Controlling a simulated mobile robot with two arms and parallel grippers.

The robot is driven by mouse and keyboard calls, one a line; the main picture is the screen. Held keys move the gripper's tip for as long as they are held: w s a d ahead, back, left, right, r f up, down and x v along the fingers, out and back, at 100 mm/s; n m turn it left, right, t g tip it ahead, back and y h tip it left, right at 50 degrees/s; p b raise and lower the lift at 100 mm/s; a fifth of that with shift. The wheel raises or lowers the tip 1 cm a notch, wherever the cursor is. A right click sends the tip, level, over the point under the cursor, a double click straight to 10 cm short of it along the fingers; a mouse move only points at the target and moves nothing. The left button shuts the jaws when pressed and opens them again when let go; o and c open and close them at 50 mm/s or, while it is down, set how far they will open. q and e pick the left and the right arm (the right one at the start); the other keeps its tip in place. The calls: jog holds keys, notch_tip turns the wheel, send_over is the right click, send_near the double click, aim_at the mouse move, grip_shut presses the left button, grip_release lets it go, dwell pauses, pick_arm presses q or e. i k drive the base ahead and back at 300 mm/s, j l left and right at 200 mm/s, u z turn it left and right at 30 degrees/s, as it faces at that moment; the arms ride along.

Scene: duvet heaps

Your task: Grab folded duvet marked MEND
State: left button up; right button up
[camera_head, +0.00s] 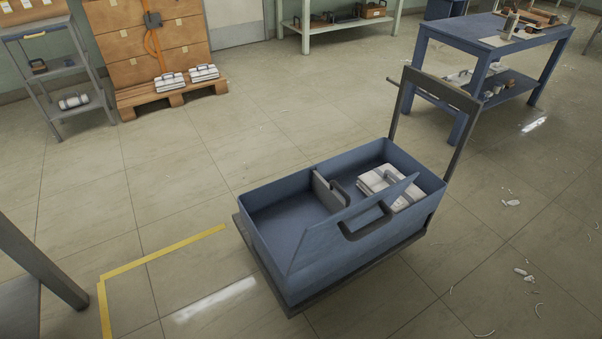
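A white folded bundle (383,183) lies in the right compartment of a blue bin (285,207), partly hidden by the bin's tilted front panel. Two more white folded bundles with dark handles or straps, a left one (169,82) and a right one (204,73), sit on a wooden pallet (168,98) at the back left. I cannot read the word MEND on any of them. Neither of my grippers is in view.
The bin sits on a flat cart with an upright handle (440,90). The bin's left compartment looks empty. A grey shelf cart (70,105) stands at the back left, a blue table (490,37) at the back right. White scraps (511,203) lie on the right floor. Yellow tape (160,253) marks open floor.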

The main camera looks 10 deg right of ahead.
aim_at(167, 82)
jog(key=i+j+u, duration=0.3)
jog(key=i+j, duration=0.15)
jog(key=j, duration=0.25)
jog(key=i+j+u, duration=0.3)
jog(key=i+j, duration=0.4)
jog(key=i, duration=0.95)
jog(key=i+j, duration=0.15)
jog(key=i, duration=0.95)
jog(key=i+z, duration=0.15)
jog(key=i, duration=1.05)
jog(key=i+z, duration=0.1)
jog(key=i, duration=1.1)
